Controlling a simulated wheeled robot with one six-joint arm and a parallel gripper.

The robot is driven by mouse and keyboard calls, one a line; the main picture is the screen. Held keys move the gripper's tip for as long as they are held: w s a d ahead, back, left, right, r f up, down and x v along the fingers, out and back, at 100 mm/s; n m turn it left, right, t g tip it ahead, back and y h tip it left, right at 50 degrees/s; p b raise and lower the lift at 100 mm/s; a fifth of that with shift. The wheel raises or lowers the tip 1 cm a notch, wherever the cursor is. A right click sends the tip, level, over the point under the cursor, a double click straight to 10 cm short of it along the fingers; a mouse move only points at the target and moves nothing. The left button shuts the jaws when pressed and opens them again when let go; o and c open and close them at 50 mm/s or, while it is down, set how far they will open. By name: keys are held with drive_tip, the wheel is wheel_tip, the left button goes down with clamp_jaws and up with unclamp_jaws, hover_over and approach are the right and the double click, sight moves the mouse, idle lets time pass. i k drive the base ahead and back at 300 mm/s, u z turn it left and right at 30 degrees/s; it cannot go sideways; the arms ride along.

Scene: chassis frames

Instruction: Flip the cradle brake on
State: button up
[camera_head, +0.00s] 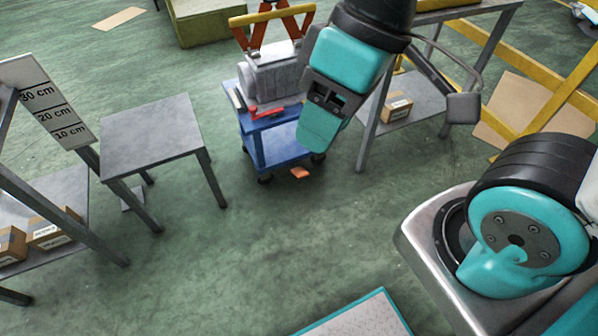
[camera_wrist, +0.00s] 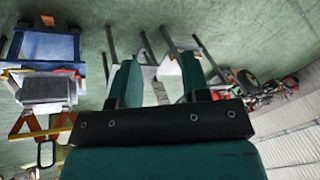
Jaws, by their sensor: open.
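A blue cradle cart (camera_head: 285,142) stands at the upper middle of the head view, carrying a grey ribbed machine block (camera_head: 275,80). A red lever (camera_head: 266,112) lies along its near top edge. A small orange pedal (camera_head: 300,172) sticks out at floor level by the wheels. I cannot tell for certain which one is the brake, or its setting. My gripper (camera_head: 321,128) appears in front of the cart's right side, apart from the pedal. In the wrist view, my gripper (camera_wrist: 160,72) is open and empty, with the cart (camera_wrist: 48,47) upside down at the left.
A grey table (camera_head: 150,135) stands left of the cart. A shelf with boxes (camera_head: 55,228) is at the far left, and another bench with a box (camera_head: 396,107) is at the right. Yellow railing (camera_head: 560,95) is beyond.

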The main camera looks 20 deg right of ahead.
sight(300, 173)
drive_tip(key=k, duration=0.55)
drive_tip(key=z, duration=1)
drive_tip(key=i, duration=1.35)
drive_tip(key=u, duration=0.6)
drive_tip(key=i, duration=0.35)
drive_tip(key=u, duration=0.4)
